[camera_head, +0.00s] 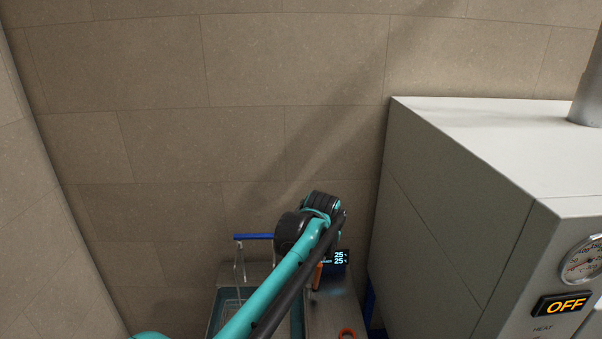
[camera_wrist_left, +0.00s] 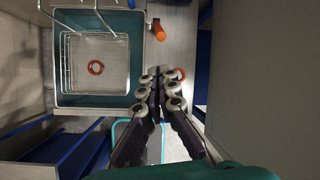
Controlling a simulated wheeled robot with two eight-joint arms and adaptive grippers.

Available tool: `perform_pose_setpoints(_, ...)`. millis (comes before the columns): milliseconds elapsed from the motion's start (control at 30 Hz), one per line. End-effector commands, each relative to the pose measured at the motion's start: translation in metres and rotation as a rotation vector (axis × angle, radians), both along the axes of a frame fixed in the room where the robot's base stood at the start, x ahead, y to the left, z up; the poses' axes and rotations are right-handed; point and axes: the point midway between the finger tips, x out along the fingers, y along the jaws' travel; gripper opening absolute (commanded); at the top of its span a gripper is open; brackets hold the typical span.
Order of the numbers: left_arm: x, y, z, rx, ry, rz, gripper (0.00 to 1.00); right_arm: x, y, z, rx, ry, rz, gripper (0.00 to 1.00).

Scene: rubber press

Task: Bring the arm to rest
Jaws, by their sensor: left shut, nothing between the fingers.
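My left arm reaches in from the bottom of the head view, and its teal and black links (camera_head: 285,275) cross over a basin unit. The fingers of my left gripper are hidden in the head view. In the left wrist view my left gripper (camera_wrist_left: 158,80) is shut and empty, its fingertips together, with the right-hand rim of the basin (camera_wrist_left: 137,50) beyond and to the left. Another red ring (camera_wrist_left: 180,73) shows just right of the fingertips. My right gripper is not in view.
A wire basket with a blue handle (camera_head: 253,237) is at the basin. A display (camera_head: 339,257) reads 25 twice, near an orange knob (camera_head: 317,276). A large grey machine (camera_head: 450,210) with a gauge (camera_head: 581,262) and a lit OFF display (camera_head: 564,305) stands at right. A tiled wall is behind.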

Motion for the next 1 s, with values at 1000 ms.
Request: perform_pose_setpoints(1000,-0.304,0.261,-0.174,-1.418,0.050,2.450,0.00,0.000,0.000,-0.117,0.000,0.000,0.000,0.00)
